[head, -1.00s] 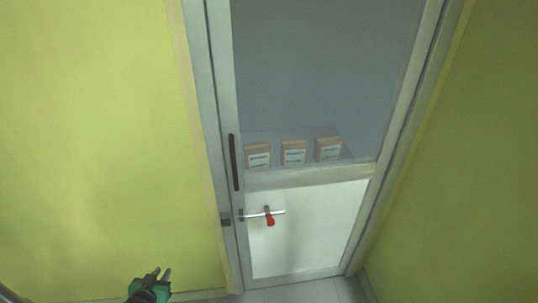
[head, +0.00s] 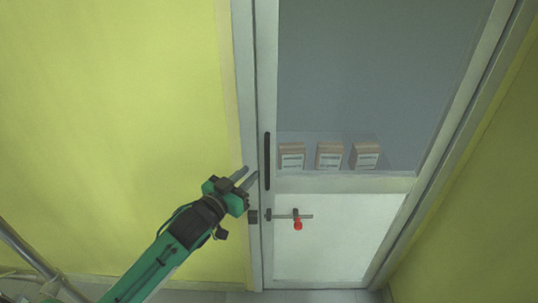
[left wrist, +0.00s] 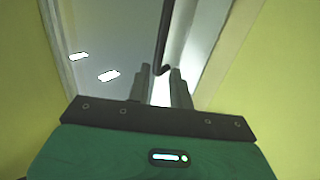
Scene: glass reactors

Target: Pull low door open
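The door has a glass upper part and a white lower panel (head: 340,240), and it looks closed in its frame. A dark vertical bar handle (head: 267,160) is on its left edge. A small horizontal latch (head: 290,216) with a red knob (head: 298,225) is lower down. My left gripper (head: 251,177) is open and empty, just left of the bar handle's lower half. In the left wrist view, the handle (left wrist: 162,42) lines up with the gap between the fingers (left wrist: 161,76); I cannot tell if they touch it. My right gripper is out of view.
Behind the glass several small boxes (head: 330,155) stand on a shelf. Yellow walls (head: 110,110) flank the door on both sides. A strip of floor (head: 330,296) shows below.

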